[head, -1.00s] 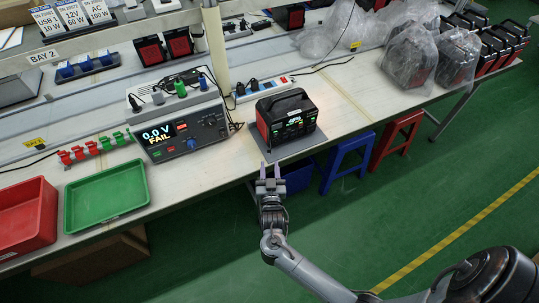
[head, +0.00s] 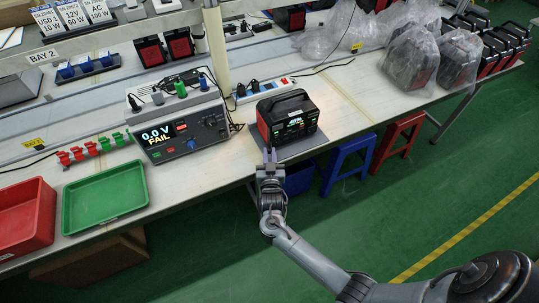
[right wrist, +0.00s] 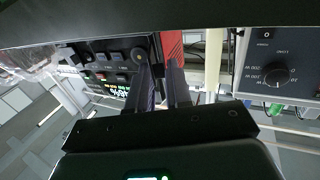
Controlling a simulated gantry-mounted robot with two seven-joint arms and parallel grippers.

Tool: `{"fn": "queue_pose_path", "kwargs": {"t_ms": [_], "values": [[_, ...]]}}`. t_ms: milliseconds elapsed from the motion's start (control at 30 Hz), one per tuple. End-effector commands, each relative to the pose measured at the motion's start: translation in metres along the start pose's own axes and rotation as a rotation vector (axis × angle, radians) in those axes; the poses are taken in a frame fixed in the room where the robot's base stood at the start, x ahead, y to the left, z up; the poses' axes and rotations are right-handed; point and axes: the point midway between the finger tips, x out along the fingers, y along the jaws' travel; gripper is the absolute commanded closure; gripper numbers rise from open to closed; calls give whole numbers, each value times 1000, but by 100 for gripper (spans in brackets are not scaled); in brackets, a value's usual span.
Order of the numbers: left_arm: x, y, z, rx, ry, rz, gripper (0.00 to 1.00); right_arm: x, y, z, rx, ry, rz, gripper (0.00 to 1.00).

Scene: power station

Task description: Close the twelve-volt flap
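The black and red power station (head: 288,117) stands on a grey mat at the front edge of the bench, its lit front panel facing me. My right gripper (head: 269,152) is just in front of its lower left corner, empty, with a narrow gap between its fingers. In the right wrist view, the fingertips (right wrist: 158,72) are close to the panel (right wrist: 105,75), near a round fitting (right wrist: 138,56) at its edge beside the red side. I cannot make out the twelve-volt flap clearly in either view. My left gripper is not in view.
A tester (head: 180,130) reading "0.0 V FAIL" stands left of the power station. A power strip (head: 262,88) lies behind it. Green (head: 104,193) and red (head: 25,215) trays are at left. Blue (head: 347,160) and red (head: 398,140) stools stand below the bench's front edge.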

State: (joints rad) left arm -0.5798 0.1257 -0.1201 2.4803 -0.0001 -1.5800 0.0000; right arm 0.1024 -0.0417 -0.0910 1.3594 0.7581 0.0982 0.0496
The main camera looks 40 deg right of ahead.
Motion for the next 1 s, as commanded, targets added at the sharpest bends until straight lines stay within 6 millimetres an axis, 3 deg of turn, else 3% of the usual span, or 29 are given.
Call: {"fn": "queue_pose_path", "kwargs": {"t_ms": [33, 100, 767, 1000], "values": [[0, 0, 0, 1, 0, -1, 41, 0, 0, 0, 0, 0, 0, 89], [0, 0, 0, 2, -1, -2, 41, 0, 0, 0, 0, 0, 0, 100], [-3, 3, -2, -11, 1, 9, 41, 0, 1, -1, -1, 1, -15, 100], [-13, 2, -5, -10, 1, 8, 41, 0, 5, -3, -4, 3, -74, 100]]}}
